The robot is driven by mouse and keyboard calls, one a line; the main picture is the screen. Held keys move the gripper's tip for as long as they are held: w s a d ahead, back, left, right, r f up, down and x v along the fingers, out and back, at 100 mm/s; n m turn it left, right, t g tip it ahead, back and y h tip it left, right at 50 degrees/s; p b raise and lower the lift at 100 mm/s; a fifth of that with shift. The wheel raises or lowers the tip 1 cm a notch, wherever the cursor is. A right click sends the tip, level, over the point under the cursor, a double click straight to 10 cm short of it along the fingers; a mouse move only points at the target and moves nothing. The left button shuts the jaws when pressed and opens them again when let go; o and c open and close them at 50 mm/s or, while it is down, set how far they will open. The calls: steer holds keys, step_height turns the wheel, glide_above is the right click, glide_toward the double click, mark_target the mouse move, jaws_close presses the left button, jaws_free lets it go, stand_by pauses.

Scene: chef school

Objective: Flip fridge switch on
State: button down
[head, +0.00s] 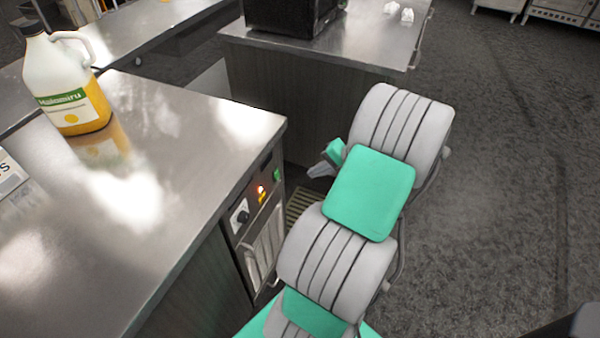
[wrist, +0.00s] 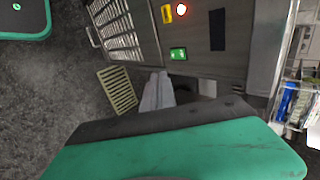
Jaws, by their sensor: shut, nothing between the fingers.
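The fridge's control panel is on the end of the steel counter at the left. In the head view its small green switch (head: 277,175) sits near the panel's top right corner. The same green switch (wrist: 178,54) is clear in the wrist view, with a pale mark on it; I cannot tell its position. A glowing indicator light (head: 261,190) is beside it, and that light (wrist: 181,9) looks red-white in the wrist view. My gripper (head: 318,171) is partly hidden by my arm. Its grey fingers (wrist: 158,76) are together and empty, just below the switch in the wrist view, apparently apart from it.
A black knob (head: 240,216) and a vent grille (head: 264,247) are on the same panel. A jug (head: 68,85) stands on the steel counter (head: 190,150). A second counter (head: 350,50) with a black appliance (head: 285,15) stands behind. The floor at the right is open.

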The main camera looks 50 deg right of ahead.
mark_target(277, 174)
steer(key=x, duration=0.4)
steer(key=w+r+x, duration=0.1)
steer(key=x, duration=0.3)
steer(key=w+x, duration=0.1)
steer(key=x, duration=0.3)
steer(key=shift+a+r, duration=0.35)
steer(key=shift+w, duration=0.1)
steer(key=shift+r, duration=0.1)
